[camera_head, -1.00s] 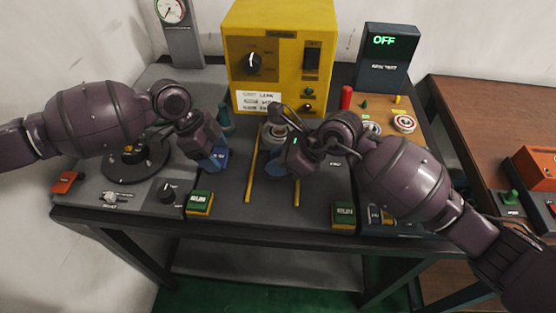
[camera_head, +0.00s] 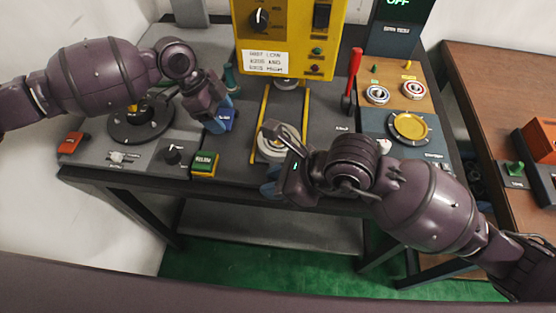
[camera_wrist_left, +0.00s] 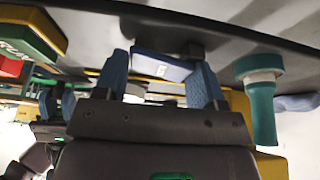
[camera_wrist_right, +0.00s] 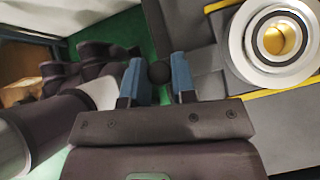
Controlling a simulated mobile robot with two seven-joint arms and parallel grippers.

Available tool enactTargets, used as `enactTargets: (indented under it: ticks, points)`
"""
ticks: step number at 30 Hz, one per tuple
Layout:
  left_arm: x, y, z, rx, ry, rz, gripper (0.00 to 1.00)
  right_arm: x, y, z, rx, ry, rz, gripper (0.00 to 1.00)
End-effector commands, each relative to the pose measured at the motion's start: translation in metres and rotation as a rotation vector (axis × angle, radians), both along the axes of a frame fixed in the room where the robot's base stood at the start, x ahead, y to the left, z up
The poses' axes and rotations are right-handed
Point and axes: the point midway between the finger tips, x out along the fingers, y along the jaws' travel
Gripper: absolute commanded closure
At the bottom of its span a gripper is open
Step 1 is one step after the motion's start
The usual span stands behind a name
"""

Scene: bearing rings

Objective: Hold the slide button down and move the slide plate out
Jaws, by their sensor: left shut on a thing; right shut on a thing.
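The slide plate with a silver ring (camera_head: 270,143) on it sits at the front end of two yellow rails, near the bench's front edge. The ring with its gold centre (camera_wrist_right: 283,40) also shows in the right wrist view. My right gripper (camera_head: 272,183) is shut on a dark round knob (camera_wrist_right: 159,72), in front of the ring; the head view hides the knob. The blue slide button (camera_head: 224,121) is left of the rails. My left gripper (camera_head: 214,122) is at it, its blue fingers on either side of the button (camera_wrist_left: 162,67) in the left wrist view.
The yellow machine (camera_head: 290,45) stands behind the rails. A green-and-yellow button (camera_head: 204,163) is at the front left. A red lever (camera_head: 354,72), two ringed pieces and a gold disc (camera_head: 410,127) are at the right. A brown table (camera_head: 490,90) stands further right.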

Motion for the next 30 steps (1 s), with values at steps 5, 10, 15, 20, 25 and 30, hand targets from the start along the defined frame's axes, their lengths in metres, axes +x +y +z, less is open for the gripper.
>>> enactTargets:
  ticks: [5, 10, 15, 20, 25, 30]
  points:
    - [-0.004, 0.0004, -0.0059, 0.003, 0.014, -0.003, 0.58, -0.01, 0.0, -0.0024, -0.001, 0.006, -0.001, 1.0]
    - [-0.0037, 0.0005, -0.0058, 0.004, 0.013, -0.002, 0.58, -0.0117, 0.0002, -0.0025, -0.002, 0.008, 0.0, 1.0]
    - [-0.0035, 0.0007, -0.0059, 0.004, 0.012, -0.002, 0.58, -0.0123, 0.0003, -0.0026, -0.001, 0.009, 0.002, 1.0]
    - [-0.0034, 0.0008, -0.0057, 0.004, 0.012, -0.002, 0.58, -0.0119, 0.0004, -0.0025, -0.001, 0.008, 0.001, 0.65]
    - [-0.0034, 0.0007, -0.0054, 0.004, 0.012, -0.002, 0.58, -0.0109, 0.0002, -0.0019, -0.001, 0.006, 0.0, 0.65]
    - [-0.0035, 0.0006, -0.0052, 0.004, 0.012, -0.002, 0.58, -0.0105, -0.0035, 0.0021, 0.0, 0.003, -0.001, 0.65]
